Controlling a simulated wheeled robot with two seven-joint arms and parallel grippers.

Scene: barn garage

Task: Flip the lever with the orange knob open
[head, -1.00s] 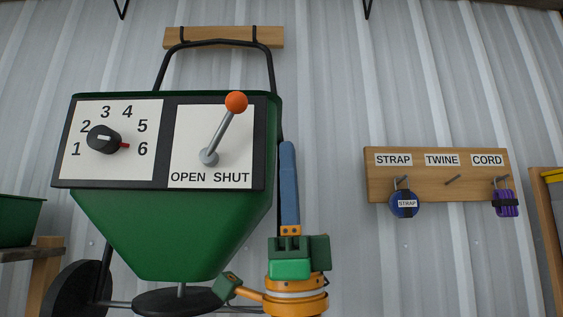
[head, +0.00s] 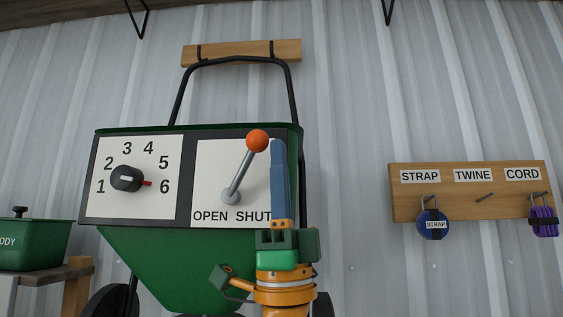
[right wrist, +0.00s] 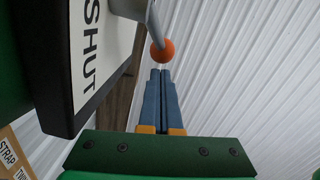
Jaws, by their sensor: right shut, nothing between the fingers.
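The lever (head: 242,177) has a grey shaft and an orange knob (head: 257,140). It rises from a round pivot on a white plate (head: 214,158) marked OPEN and SHUT and leans right, toward the SHUT side. My right gripper (head: 278,143) points up in front of the plate's right edge, its blue fingers shut and empty. Its tips are at about knob height, just right of the knob in the head view. In the right wrist view the knob (right wrist: 162,50) is just beyond the fingertips (right wrist: 160,73); contact cannot be told. My left gripper is not in view.
A numbered dial (head: 127,178) sits left of the lever plate on the green spreader hopper (head: 165,270). A wooden rack (head: 470,208) with a strap and a cord hangs on the wall at right. A green bin (head: 35,245) stands at left.

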